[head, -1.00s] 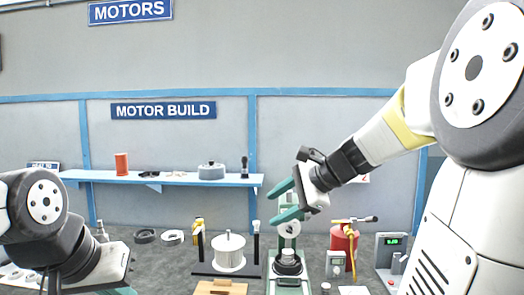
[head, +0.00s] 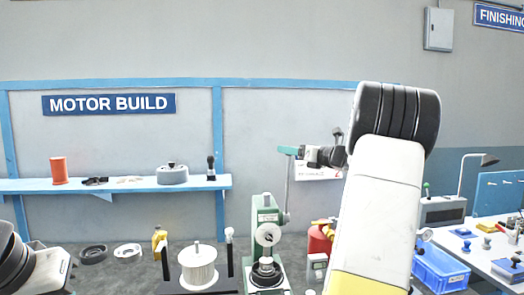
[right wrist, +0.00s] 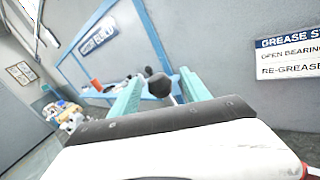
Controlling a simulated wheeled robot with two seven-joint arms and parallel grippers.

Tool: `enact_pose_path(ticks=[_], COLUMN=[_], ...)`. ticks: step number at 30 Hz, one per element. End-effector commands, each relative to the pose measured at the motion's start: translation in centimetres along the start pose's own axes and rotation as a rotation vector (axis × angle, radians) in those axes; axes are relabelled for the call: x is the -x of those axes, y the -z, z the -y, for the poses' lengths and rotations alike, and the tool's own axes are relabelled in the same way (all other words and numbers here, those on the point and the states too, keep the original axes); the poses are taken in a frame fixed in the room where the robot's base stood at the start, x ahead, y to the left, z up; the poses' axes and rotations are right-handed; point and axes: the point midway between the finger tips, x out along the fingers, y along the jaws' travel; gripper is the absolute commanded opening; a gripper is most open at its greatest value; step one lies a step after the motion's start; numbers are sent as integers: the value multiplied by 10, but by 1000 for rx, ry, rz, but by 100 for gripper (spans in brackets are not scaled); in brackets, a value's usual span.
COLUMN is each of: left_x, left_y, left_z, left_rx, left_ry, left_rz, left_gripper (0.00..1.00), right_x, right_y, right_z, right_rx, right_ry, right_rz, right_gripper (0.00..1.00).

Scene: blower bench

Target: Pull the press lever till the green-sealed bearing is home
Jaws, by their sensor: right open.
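The green press (head: 265,228) stands upright on the bench, with a round pale dial or hub on its front. Its lever (head: 287,190) is a thin rod rising from the press's right side. My right gripper (head: 289,150) is at the lever's top end. In the right wrist view, the black lever knob (right wrist: 158,86) lies between its two open teal fingers, with gaps on both sides. A dark ring-shaped part (head: 265,270) sits under the press ram; I cannot make out a green seal on it. My left gripper is out of view; only the left arm shows.
A white spool-like part on a black stand (head: 198,266) is left of the press. A red canister (head: 319,240) and a small meter (head: 317,266) stand to its right, partly behind my right arm. A blue shelf (head: 120,185) runs along the wall.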

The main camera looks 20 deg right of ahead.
Motion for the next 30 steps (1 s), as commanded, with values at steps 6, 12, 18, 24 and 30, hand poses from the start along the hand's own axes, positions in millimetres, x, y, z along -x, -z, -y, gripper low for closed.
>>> enact_pose_path(ticks=[6, 12, 18, 24, 30], left_x=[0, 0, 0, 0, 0], left_y=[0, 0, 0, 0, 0], left_z=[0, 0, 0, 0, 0], left_rx=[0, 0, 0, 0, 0], left_ry=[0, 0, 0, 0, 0], left_rz=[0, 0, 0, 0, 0], left_gripper=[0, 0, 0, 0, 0], right_x=[-30, -39, -39, -38, -38], right_y=[1, 0, 0, 0, 0], right_z=[0, -1, -1, 0, 0], right_rx=[0, 2, 2, 2, 2], right_ry=[-1, -1, 0, 0, 0], right_rz=[-1, 0, -1, -1, -1], right_gripper=[55, 55, 53, 14, 0])
